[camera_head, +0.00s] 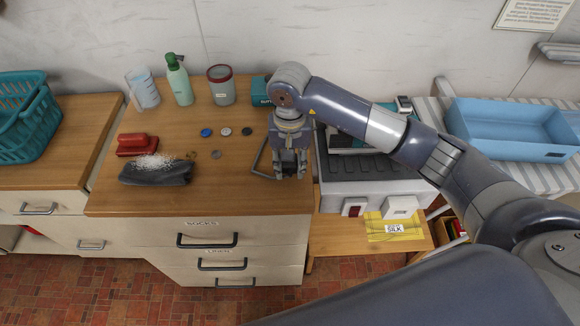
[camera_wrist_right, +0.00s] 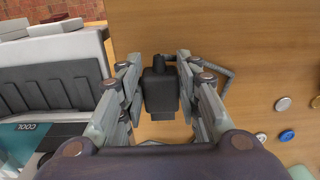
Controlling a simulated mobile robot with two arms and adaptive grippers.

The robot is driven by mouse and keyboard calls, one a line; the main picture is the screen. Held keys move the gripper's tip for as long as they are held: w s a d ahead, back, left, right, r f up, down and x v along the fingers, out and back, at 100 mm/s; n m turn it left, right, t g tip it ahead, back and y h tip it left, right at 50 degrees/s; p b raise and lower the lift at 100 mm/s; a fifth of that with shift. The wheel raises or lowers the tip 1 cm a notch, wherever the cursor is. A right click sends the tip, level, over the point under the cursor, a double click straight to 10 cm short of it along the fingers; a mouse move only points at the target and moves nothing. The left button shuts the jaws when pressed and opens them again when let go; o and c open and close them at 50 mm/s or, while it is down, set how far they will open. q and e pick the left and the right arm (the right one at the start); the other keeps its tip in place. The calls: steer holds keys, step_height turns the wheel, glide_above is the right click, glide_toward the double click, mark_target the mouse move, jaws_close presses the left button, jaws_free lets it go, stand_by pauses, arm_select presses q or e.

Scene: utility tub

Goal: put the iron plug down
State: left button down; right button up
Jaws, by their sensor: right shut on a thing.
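The iron plug (camera_wrist_right: 160,92) is a dark block between the two fingers of my right gripper (camera_wrist_right: 160,78) in the wrist view. My right gripper is shut on it, and it also shows in the head view (camera_head: 290,174), pointing down over the right end of the wooden counter (camera_head: 228,185). I cannot tell whether the plug touches the counter. My left gripper is not in view.
A grey-white unit with a ribbed dark top (camera_head: 370,168) stands right of the gripper. Several small discs (camera_head: 226,132) lie left of it. The counter's front middle is clear.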

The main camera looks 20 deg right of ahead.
step_height(320, 180, down, 2)
steer(key=shift+s+p, duration=0.1)
steer(key=shift+p, duration=0.35)
steer(key=shift+f, duration=0.25)
steer(key=shift+f, duration=0.1)
steer(key=shift+f, duration=0.1)
steer(key=o, duration=1.1)
steer(key=shift+c, duration=0.2)
